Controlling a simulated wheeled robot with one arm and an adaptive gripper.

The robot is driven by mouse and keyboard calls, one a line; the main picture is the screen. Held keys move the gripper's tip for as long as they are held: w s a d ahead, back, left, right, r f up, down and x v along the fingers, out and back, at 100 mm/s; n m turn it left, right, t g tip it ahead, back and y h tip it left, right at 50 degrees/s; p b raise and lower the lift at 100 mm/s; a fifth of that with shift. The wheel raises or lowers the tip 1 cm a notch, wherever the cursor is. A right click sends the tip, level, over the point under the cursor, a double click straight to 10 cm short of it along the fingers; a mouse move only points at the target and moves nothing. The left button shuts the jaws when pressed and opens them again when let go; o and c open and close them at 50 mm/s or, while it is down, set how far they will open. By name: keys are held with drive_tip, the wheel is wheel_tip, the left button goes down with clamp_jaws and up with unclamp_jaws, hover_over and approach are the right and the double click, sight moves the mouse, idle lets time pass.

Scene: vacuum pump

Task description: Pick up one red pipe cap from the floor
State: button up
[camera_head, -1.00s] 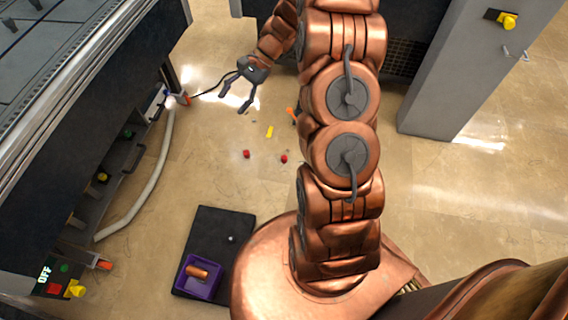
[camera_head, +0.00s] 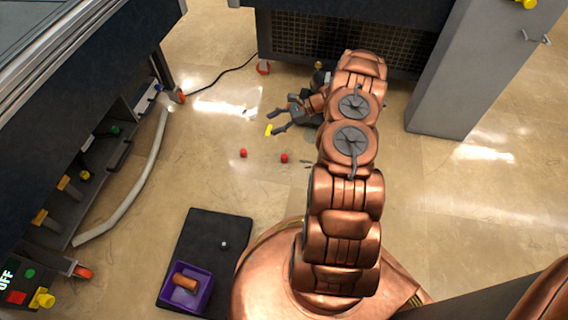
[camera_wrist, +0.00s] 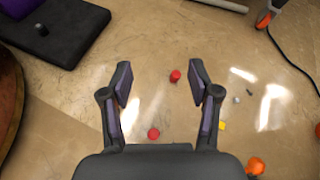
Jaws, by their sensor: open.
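Two small red pipe caps lie apart on the beige floor. In the head view one is at left (camera_head: 243,153) and the other at right (camera_head: 284,158). The wrist view shows one cap (camera_wrist: 175,75) ahead, between the lines of the fingers and closer to the right fingertip. The other cap (camera_wrist: 153,133) shows lower, between the finger bases. My gripper (camera_head: 271,123) is open and empty, above the floor and beyond the caps in the head view; its spread fingers also show in the wrist view (camera_wrist: 160,70). Neither cap touches the fingers.
A yellow piece (camera_head: 268,130) lies by the fingertips. A black mat (camera_head: 205,235) bears a purple tray (camera_head: 203,297) with a copper-coloured piece. A pale hose (camera_head: 140,190) runs beside the left bench. A grey column (camera_head: 455,85) stands right. An orange object (camera_wrist: 256,166) shows lower right.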

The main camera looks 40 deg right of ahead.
sight(284, 157)
drive_tip(key=s+d+f+m+t+b, duration=0.1)
drive_tip(key=d+f+b, duration=0.1)
drive_tip(key=f, duration=0.5)
drive_tip(key=s+d+f+m+t+h+b, duration=0.1)
drive_tip(key=s+d+f+m+b, duration=0.1)
drive_tip(key=f, duration=0.5)
drive_tip(key=s+d+f+m+t+b, duration=0.1)
drive_tip(key=s+d+f+m+b, duration=0.1)
drive_tip(key=f, duration=0.6)
drive_tip(key=shift+s+d+t+h+b, duration=0.15)
drive_tip(key=shift+d+t+h+b, duration=0.25)
drive_tip(key=shift+d, duration=0.9)
drive_tip(key=shift+f, duration=0.25)
drive_tip(key=shift+b+x, duration=0.75)
drive_tip(key=shift+x, duration=0.5)
drive_tip(key=b+x, duration=0.1)
drive_tip(key=x, duration=0.1)
drive_tip(key=b+x, duration=0.2)
drive_tip(key=shift+f, duration=0.45)
drive_tip(key=shift+w+a, duration=0.2)
drive_tip(key=shift+w, duration=0.15)
drive_tip(key=c, duration=0.9)
